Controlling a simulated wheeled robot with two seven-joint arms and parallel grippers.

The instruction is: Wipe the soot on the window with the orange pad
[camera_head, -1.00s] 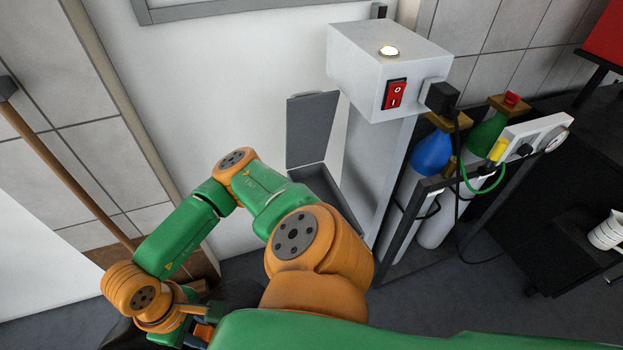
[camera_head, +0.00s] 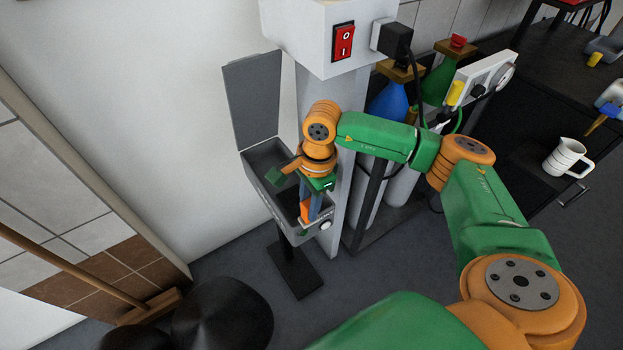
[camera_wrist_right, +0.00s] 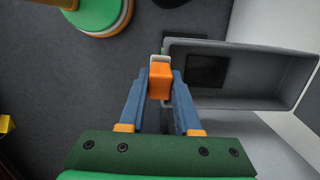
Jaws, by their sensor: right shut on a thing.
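My right gripper (camera_head: 309,216) is shut on the orange pad (camera_head: 304,210). In the right wrist view the orange pad (camera_wrist_right: 160,82) sits between the two blue fingers (camera_wrist_right: 159,92), with a pale strip at its far end. In the head view the gripper points down at the right end of an open grey box (camera_head: 262,163) on a stand. In the wrist view the grey box (camera_wrist_right: 275,75) lies just right of the pad; I cannot tell whether they touch. The window and its soot are not in view, and neither is my left gripper.
The box's grey lid (camera_head: 252,100) stands open against the white wall. A white post with a red switch (camera_head: 343,42) stands beside it. Gas bottles (camera_head: 388,103) stand at right, near a dark table with a white jug (camera_head: 566,158). A broom (camera_head: 75,266) leans at left.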

